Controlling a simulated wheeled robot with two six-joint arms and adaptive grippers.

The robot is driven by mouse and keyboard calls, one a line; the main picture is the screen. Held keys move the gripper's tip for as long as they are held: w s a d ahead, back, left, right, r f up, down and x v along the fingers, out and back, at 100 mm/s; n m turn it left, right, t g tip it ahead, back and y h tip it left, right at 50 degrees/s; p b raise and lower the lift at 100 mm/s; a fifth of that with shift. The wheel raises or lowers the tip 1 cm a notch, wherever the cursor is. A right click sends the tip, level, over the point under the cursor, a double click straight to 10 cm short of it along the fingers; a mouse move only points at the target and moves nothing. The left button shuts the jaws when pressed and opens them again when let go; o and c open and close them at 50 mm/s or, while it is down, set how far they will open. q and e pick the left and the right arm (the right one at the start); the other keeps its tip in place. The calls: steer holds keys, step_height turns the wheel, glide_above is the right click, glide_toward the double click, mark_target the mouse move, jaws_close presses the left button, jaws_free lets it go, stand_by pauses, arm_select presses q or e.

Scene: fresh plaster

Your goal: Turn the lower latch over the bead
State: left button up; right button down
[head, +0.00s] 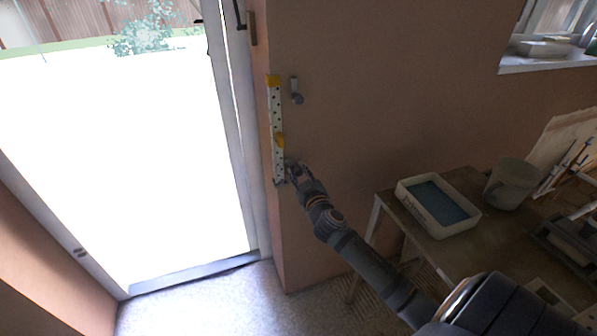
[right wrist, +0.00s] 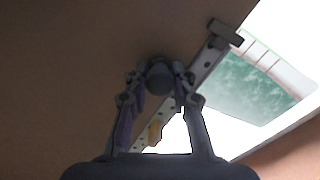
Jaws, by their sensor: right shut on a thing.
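The bead (head: 277,112) is a pale strip with holes, upright along the wall corner beside the door; its lower part crosses the right wrist view (right wrist: 206,70). The upper latch (head: 296,92) is grey and sits on the wall just right of the bead, apart from it. My right gripper (head: 292,174) is at the bead's lower end. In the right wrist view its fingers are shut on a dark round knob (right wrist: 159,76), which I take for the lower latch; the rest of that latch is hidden. The knob is beside the bead. My left gripper is out of view.
Yellow pieces sit at the bead's top (head: 273,81) and middle (head: 280,140). A dark bracket (right wrist: 226,33) is at its lower end. The glazed door (head: 240,130) is on the left. A table holds a white tray (head: 408,196) and a bucket (head: 512,184).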

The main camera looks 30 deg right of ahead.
steer(key=n+p, duration=0.1)
steer(key=n, duration=0.4)
steer(key=shift+r+n, duration=0.1)
steer(key=shift+n, duration=0.2)
steer(key=shift+n+p, duration=0.65)
steer(key=shift+n, duration=1.45)
steer(key=c, duration=1.1)
jaws_free()
